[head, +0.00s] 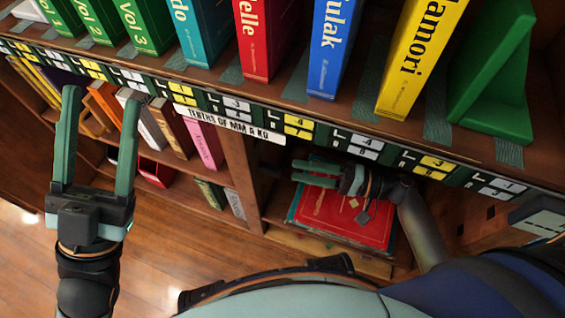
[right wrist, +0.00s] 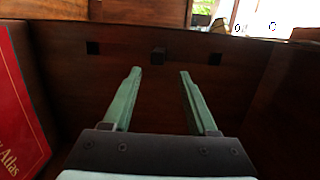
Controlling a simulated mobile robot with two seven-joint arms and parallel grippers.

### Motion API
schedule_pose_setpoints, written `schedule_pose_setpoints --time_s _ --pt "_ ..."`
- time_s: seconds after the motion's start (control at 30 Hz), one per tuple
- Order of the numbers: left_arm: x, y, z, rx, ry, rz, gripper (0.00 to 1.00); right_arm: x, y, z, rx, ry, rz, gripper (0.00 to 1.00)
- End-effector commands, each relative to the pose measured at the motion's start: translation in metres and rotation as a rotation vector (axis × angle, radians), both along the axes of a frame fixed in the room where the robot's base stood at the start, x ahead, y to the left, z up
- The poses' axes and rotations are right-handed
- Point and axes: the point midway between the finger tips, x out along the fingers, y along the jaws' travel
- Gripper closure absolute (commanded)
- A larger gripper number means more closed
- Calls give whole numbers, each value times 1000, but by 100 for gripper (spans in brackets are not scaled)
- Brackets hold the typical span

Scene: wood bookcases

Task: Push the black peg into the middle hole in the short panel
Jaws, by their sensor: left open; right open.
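The black peg (right wrist: 157,56) shows in the right wrist view as a small dark block at the middle of a row on the wooden short panel (right wrist: 75,85). A dark square hole (right wrist: 93,48) lies to its left and another hole (right wrist: 215,58) to its right. In the head view the peg (head: 270,172) juts from the divider left of the red book. My right gripper (right wrist: 160,72) is open and empty, its fingers pointing at the panel just below the peg; how deep the peg sits is unclear. My left gripper (head: 100,95) is open and empty, raised in front of the left shelves.
A large red book (head: 335,215) lies under my right gripper; its edge also shows in the right wrist view (right wrist: 18,100). A shelf of upright books with a labelled front edge (head: 240,120) runs above. Wooden floor (head: 150,245) is clear at lower left.

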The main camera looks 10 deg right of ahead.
Motion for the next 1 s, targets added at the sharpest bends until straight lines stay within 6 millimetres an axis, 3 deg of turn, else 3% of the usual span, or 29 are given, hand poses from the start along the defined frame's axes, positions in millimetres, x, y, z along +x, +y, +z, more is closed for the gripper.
schedule_pose_setpoints --time_s 0.1,0.3,0.7,1.0 --pt "0 1 5 -4 0 -2 40 -11 -23 0 -3 4 0 41" --pt "0 1 8 -7 -2 -2 40 -22 -46 0 0 1 0 41" --pt "-1 2 9 -8 -5 -1 40 -25 -51 0 1 0 0 42" --pt "0 2 9 -7 -5 -1 40 -31 -44 -4 -35 0 29 76"
